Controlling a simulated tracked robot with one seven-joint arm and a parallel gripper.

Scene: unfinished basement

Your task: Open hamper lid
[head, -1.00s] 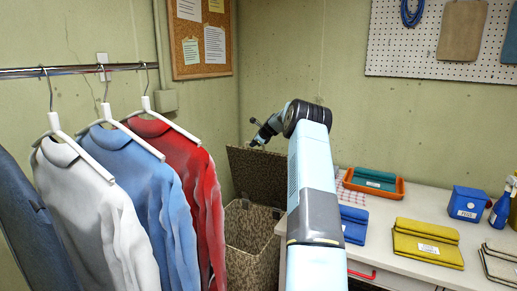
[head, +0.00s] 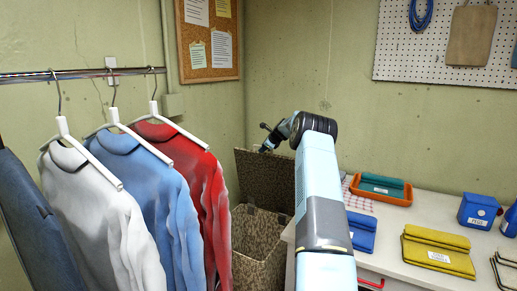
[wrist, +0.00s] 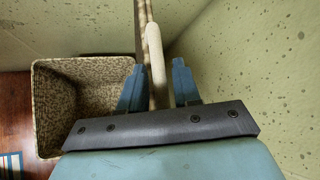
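The hamper (head: 259,268) is a speckled brown box standing on the floor in the corner. Its lid (head: 266,180) stands raised and nearly upright at the back, and the hamper's mouth is open. In the wrist view the open hamper (wrist: 85,68) lies left of the fingers, and its inside looks empty. My gripper (head: 266,139) is at the lid's top edge. In the wrist view my gripper (wrist: 159,64) has its two blue fingers apart, on either side of a pale rounded bar (wrist: 156,60) along the lid's edge, with gaps showing beside the bar.
Shirts (head: 95,215) on hangers hang from a rail close to the hamper's left. A white table (head: 395,240) with folded cloths and an orange tray (head: 381,198) stands to the right. Walls close in behind the lid.

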